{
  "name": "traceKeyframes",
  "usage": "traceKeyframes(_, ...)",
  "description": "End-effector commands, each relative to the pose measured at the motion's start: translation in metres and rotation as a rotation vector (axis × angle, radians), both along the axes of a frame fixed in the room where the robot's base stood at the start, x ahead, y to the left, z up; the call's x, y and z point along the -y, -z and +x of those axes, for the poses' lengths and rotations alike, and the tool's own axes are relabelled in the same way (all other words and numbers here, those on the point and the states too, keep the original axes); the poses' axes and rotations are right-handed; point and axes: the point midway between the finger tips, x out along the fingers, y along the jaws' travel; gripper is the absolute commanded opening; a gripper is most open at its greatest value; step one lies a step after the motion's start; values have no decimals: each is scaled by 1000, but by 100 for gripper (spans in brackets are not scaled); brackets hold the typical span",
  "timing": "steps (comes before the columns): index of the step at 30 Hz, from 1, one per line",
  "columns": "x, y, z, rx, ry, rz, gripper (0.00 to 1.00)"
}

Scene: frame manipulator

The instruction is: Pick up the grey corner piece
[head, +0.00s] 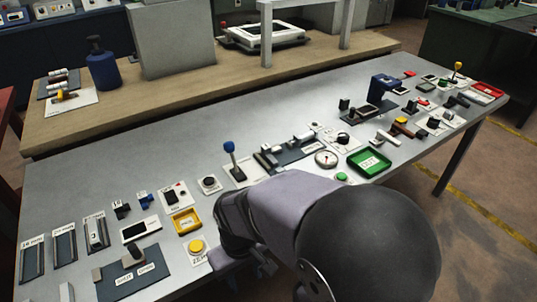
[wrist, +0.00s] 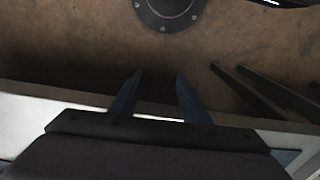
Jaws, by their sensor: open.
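I cannot clearly pick out the grey corner piece. In the head view my gripper (head: 264,268) shows partly at the table's front edge, beside my arm, right of a yellow button.
The grey table (head: 130,150) carries many small fixtures along its front half. A yellow tray (head: 186,221), a blue-knobbed lever (head: 230,150) and a green tray (head: 369,162) stand nearby. The table's back strip is clear. My arm hides part of the front edge.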

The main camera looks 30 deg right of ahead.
Motion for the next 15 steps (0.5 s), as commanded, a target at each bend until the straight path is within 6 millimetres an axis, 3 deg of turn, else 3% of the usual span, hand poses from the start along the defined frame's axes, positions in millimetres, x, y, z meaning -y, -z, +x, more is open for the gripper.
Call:
traceKeyframes(8, 32, -61, 25, -1, -201, -103, 42)
traceKeyframes(15, 68, -90, 116, 79, -128, -34, 42)
